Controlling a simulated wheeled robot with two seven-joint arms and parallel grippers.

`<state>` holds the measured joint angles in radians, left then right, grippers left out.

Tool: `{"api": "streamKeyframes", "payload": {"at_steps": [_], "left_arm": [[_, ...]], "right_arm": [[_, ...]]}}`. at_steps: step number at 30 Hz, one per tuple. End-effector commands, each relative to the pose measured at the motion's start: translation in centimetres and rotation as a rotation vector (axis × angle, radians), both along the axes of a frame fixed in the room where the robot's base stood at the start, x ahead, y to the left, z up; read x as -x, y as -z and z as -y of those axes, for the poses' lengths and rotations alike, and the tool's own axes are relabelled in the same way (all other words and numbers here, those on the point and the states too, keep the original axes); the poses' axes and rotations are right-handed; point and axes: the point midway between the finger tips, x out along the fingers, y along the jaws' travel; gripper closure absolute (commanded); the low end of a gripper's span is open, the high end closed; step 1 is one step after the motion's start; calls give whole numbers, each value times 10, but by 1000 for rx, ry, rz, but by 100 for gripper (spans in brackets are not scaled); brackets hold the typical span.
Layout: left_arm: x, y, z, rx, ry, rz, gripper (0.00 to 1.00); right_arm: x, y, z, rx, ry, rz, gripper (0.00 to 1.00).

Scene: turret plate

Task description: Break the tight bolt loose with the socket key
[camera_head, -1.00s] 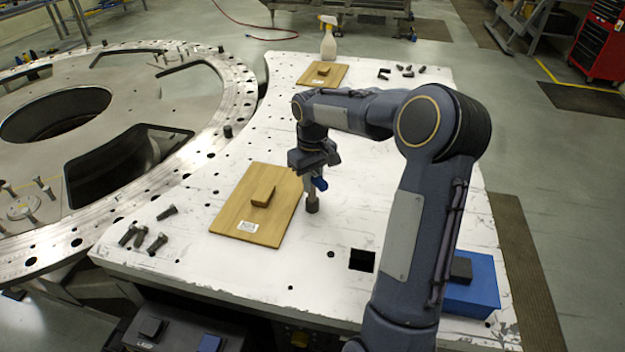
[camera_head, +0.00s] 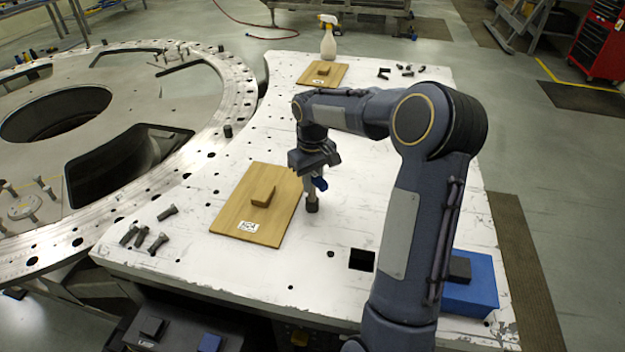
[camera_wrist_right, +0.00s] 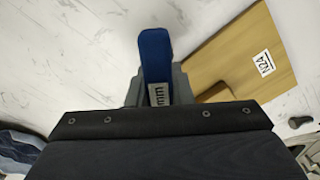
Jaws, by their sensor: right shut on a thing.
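My right gripper (camera_head: 314,173) hangs over the white table, just right of the near wooden board. It is shut on the socket key (camera_head: 312,194), whose shaft points down and ends in a dark socket. The key's blue handle shows beside the fingers, and it also shows large between them in the right wrist view (camera_wrist_right: 155,55). The socket end is low, at or close to the table top; I cannot tell if it touches. No bolt shows beneath the socket; anything under it is hidden. My left gripper is out of view.
The near wooden board (camera_head: 238,218) carries a small block and a label. Several loose dark bolts (camera_head: 140,236) lie at the table's left. A blue box (camera_head: 472,290) sits at the right. A spray bottle (camera_head: 328,42) stands at the far end. The ring-shaped turret plate (camera_head: 215,130) is at left.

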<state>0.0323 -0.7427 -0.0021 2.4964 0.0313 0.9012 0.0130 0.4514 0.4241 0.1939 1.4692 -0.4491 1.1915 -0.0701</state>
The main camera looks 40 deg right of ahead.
Motion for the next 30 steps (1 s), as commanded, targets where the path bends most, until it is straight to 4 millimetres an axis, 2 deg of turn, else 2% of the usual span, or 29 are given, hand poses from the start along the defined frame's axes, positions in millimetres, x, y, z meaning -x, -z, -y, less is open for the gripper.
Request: {"api": "streamKeyframes", "payload": {"at_steps": [19, 30], "left_arm": [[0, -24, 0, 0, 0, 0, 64], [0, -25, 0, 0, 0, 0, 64]], "right_arm": [[0, -30, 0, 1, 0, 2, 100], [0, -31, 0, 0, 0, 2, 100]]}}
